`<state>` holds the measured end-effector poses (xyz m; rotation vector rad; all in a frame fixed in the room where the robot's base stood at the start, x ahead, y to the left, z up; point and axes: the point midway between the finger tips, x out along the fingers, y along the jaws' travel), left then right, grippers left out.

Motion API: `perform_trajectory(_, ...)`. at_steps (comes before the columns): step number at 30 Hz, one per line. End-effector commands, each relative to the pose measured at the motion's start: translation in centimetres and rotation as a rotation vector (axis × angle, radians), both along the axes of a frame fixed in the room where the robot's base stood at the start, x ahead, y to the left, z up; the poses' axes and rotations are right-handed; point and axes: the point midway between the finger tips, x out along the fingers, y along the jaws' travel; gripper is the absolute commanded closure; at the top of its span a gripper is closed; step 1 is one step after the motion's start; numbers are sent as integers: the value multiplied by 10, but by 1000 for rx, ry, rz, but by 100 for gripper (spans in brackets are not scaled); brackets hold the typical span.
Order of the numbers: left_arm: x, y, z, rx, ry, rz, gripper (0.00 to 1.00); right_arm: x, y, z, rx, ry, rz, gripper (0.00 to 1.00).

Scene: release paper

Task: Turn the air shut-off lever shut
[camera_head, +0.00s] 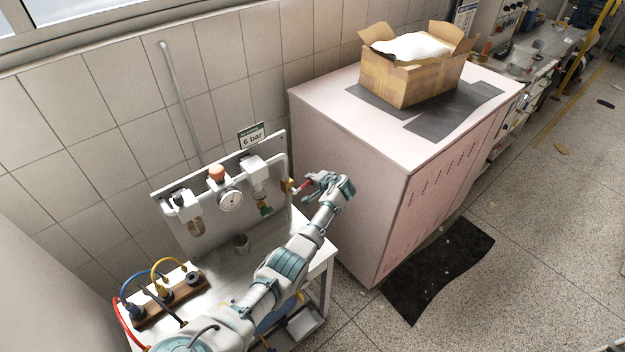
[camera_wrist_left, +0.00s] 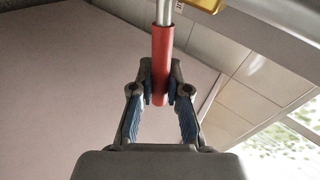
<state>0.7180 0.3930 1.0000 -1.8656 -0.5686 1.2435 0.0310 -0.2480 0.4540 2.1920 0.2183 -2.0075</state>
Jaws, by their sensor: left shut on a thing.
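The shut-off lever has a red handle (camera_wrist_left: 161,62) on a metal stem. In the left wrist view the handle stands between the two fingers of my left gripper (camera_wrist_left: 160,90), which is shut on it. In the head view the lever's red handle (camera_head: 304,185) sticks out to the right of a brass valve (camera_head: 288,186) at the right edge of the air panel (camera_head: 232,210). My left gripper (camera_head: 314,182) is at the handle, its fingers partly hiding it. Part of the brass valve (camera_wrist_left: 205,4) also shows at the top of the wrist view. My right gripper is not in view.
The panel carries a round gauge (camera_head: 230,201) and a "6 bar" sign (camera_head: 252,136). A pink cabinet (camera_head: 350,170) stands close to the right of my gripper, with an open cardboard box (camera_head: 400,84) on top.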

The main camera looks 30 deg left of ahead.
Motion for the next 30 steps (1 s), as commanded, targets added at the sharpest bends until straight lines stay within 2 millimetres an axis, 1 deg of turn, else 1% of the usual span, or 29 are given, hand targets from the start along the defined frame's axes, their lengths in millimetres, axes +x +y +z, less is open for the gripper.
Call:
perform_trajectory(1, 3, -2, -3, 12, 19, -7, 100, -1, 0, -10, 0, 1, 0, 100)
perform_trajectory(3, 3, -2, -7, 28, 59, -7, 100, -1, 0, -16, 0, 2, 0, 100)
perform_trajectory(10, 2, -2, -14, 64, 147, -8, 100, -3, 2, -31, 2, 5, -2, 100)
perform_trajectory(18, 1, -2, -15, 79, 185, -9, 100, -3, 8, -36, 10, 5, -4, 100)
perform_trajectory(29, 0, -2, -16, 79, 188, -9, 100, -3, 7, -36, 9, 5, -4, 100)
perform_trajectory(30, 1, -2, -16, 79, 188, -9, 75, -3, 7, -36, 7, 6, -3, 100)
